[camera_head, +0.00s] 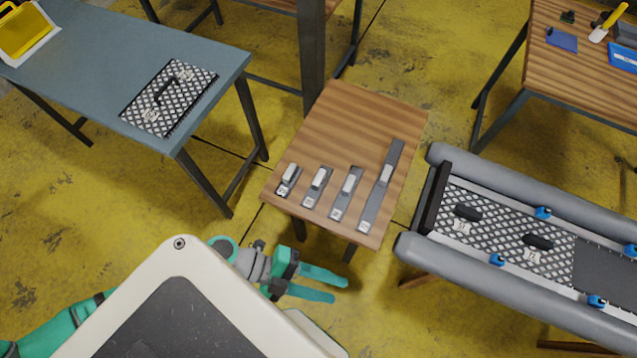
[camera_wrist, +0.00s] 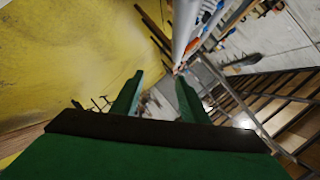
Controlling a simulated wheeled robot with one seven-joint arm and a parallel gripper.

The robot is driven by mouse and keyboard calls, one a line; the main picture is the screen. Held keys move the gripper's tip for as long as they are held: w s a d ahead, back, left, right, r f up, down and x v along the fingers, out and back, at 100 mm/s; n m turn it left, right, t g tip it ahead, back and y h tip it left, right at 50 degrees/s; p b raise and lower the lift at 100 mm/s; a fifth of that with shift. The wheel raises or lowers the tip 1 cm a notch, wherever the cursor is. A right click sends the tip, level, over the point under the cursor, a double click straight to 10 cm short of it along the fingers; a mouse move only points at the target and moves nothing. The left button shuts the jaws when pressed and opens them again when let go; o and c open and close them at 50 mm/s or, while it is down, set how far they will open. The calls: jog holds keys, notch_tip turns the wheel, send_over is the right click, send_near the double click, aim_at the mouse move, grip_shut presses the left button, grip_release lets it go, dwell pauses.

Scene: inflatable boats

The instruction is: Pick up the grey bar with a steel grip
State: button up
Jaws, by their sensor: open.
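Several grey bars lie side by side on the small wooden table (camera_head: 340,125) in the head view, each with a light metal-looking grip on top. The longest bar (camera_head: 392,165) is at the right. A shorter one (camera_head: 340,205) lies left of it, then another (camera_head: 311,195), and the shortest (camera_head: 284,189) is at the far left. Each has a small white marked label at its near end. My gripper (camera_head: 338,286) is open and empty, off the near side of the table, apart from the bars. Its two green fingers show apart in the wrist view (camera_wrist: 158,88), with no bar visible there.
A blue-grey table (camera_head: 90,45) with a patterned plate (camera_head: 170,97) stands at the left. A grey inflatable boat (camera_head: 480,280) with patterned panels is at the right. Another wooden table (camera_head: 560,75) holds tools at the upper right. The small table's far half is clear.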

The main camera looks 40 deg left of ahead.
jog(key=w+a+f+m+g+y, duration=0.2)
jog(key=a+m+g, duration=0.2)
jog(key=a, duration=0.1)
jog(key=m+g+y, duration=0.2)
jog(key=m+y, duration=0.4)
jog(key=y, duration=0.4)
send_near(318, 179)
jog(key=shift+d, duration=0.2)
notch_tip(318, 179, down, 9)
jog(key=shift+s+f, duration=0.1)
jog(key=shift+f, duration=0.55)
jog(key=shift+c, duration=0.6)
